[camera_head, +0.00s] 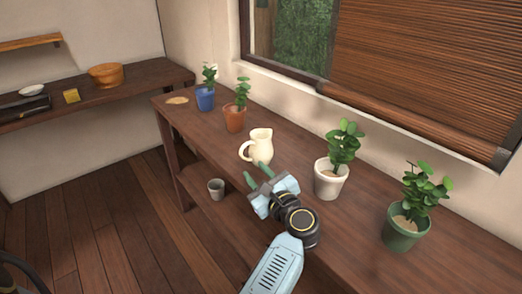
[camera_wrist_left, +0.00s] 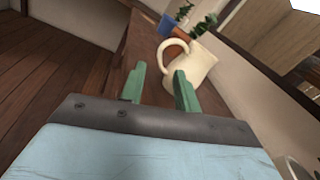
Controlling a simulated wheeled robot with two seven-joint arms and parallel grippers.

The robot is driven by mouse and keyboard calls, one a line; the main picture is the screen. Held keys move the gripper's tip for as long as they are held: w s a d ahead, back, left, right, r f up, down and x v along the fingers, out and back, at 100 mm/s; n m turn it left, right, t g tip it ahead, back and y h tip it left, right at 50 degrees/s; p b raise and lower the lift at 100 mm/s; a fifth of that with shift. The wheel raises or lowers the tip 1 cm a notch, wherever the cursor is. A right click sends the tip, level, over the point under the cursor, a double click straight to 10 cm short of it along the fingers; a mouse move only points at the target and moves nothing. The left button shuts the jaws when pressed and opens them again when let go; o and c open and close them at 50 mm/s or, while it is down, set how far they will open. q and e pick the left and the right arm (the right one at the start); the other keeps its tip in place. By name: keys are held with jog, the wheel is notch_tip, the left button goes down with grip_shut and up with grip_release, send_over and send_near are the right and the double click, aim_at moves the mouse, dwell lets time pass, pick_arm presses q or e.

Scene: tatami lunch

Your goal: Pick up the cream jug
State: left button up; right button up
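The cream jug (camera_head: 262,148) stands upright on the long wooden table, its handle to the left in the head view. My left gripper (camera_head: 255,169) is just in front of the jug, its two green fingers apart with nothing between them. In the left wrist view the jug (camera_wrist_left: 196,64) is beyond the fingertips of the gripper (camera_wrist_left: 160,69). Its handle shows ahead of the gap, and the right finger overlaps the lower jug body. I cannot tell whether that finger touches it. My right gripper is not in view.
On the table (camera_head: 290,190), a white pot (camera_head: 330,182) and a green pot (camera_head: 404,232) with plants stand right of the jug. A terracotta pot (camera_head: 235,120) and a blue pot (camera_head: 205,100) stand behind left. A grey cup (camera_head: 216,189) is on the lower shelf.

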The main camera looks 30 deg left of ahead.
aim_at(243, 156)
pick_arm(q)
jog(key=x, duration=0.4)
jog(key=shift+a, duration=0.1)
jog(key=x, duration=0.4)
jog(key=shift+w+a+b, duration=0.25)
jog(key=shift+b, duration=0.05)
jog(key=c, duration=0.3)
grip_shut()
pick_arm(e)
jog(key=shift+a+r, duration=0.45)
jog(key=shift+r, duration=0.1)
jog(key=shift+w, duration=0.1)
